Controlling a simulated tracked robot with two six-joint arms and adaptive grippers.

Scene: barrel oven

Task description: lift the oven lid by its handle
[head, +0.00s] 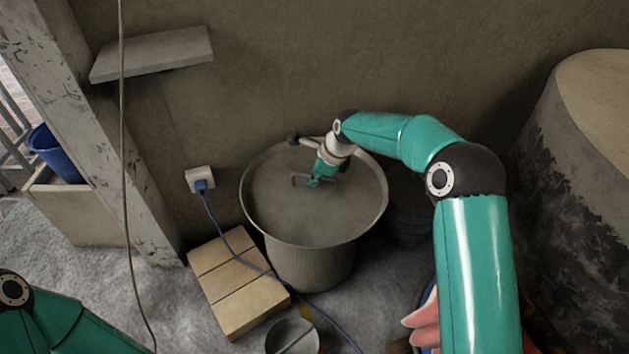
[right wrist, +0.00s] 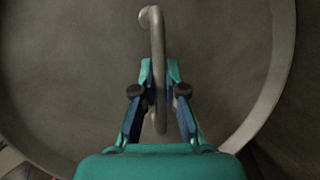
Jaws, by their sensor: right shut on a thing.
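The barrel oven (head: 310,262) stands on the floor against the wall. Its round grey lid (head: 275,212) lies flat on top and looks level with the rim. A bar handle (head: 296,181) sits near the middle of the lid; it also shows in the right wrist view (right wrist: 156,48). My right gripper (head: 313,184) is at the handle from above. In the right wrist view its two fingers (right wrist: 159,72) are shut on the handle, one on each side of the bar. My left gripper is out of view; only part of my left arm shows at the lower left.
A bucket (head: 292,338) stands in front. A large rounded structure (head: 590,150) is at the right.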

